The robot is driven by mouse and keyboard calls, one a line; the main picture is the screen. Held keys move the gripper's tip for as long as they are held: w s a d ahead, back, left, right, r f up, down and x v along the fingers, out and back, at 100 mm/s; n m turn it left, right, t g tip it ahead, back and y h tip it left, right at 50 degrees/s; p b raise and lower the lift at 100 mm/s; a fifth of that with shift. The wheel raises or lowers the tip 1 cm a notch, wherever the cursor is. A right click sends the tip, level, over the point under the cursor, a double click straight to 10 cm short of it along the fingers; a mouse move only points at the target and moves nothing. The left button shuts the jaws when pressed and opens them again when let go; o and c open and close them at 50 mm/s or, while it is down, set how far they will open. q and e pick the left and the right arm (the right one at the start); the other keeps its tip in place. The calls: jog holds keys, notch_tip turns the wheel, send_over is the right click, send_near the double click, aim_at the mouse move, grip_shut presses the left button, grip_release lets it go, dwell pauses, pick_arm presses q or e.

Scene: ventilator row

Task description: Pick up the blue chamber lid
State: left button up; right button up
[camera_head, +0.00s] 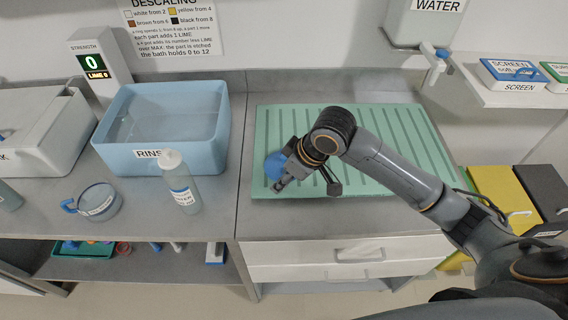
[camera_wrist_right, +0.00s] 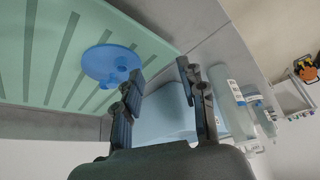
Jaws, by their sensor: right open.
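The blue chamber lid (camera_head: 273,166) is a round blue disc on the left part of the green ribbed mat (camera_head: 385,130). In the head view my right gripper partly hides it. The lid also shows in the right wrist view (camera_wrist_right: 98,62), lying flat with small raised blue knobs. My right gripper (camera_head: 304,180) is low over the mat beside the lid. In the right wrist view the fingers (camera_wrist_right: 160,72) are spread with nothing between them, and the lid is left of them. Whether a finger touches the lid I cannot tell. My left gripper is not in view.
A blue RINSE tub (camera_head: 205,135) and a labelled bottle (camera_head: 184,192) stand left of the mat. A round clear container with a blue handle (camera_head: 97,201) is further left. A water tank (camera_head: 425,25) hangs above the back right. The mat's right side is clear beyond my arm.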

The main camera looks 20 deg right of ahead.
jog(key=w+d+r, duration=0.6)
jog(key=d+r, duration=0.1)
jog(key=r, duration=0.1)
jog(key=p, duration=0.2)
send_over(284, 161)
jog(key=s+d, duration=0.1)
jog(key=d, duration=0.1)
jog(key=shift+m+h, duration=0.3)
jog(key=shift+m, duration=0.1)
notch_tip(284, 161, down, 8)
jog(key=shift+s+a+r, duration=0.1)
jog(key=shift+s+r, duration=0.05)
jog(key=shift+r, duration=0.05)
jog(key=shift+a+f+p, duration=0.15)
jog(key=shift+f+p, duration=0.15)
jog(key=shift+f, duration=0.2)
jog(key=p+x, duration=0.1)
jog(key=x, duration=0.2)
jog(key=shift+w+a+f, duration=0.15)
jog(key=shift+w+f, duration=0.25)
jog(key=shift+f, duration=0.2)
jog(key=shift+c, duration=0.4)
grip_shut()
